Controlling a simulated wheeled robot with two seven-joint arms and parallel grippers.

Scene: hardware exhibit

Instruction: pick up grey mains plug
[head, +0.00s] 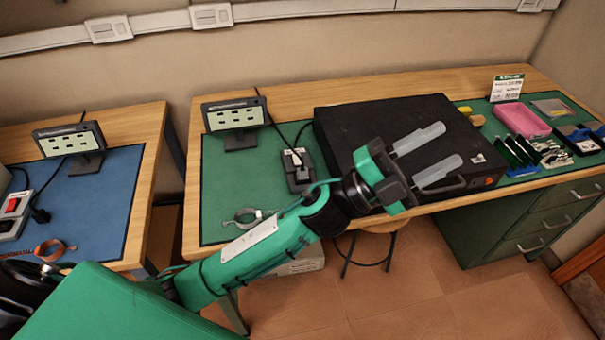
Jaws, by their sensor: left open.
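My left gripper (451,143) is open and empty, its two pale fingers pointing right above the black case (345,122) on the green-matted desk. No thing shows clearly enough for me to name it the grey mains plug. My right gripper is not in view.
The green mat (225,185) also holds a display stand (235,115) and a metal ring clamp (243,216). Right of the case are a pink box (521,120) and several hand tools. A stool (375,226) stands below the desk's front edge.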

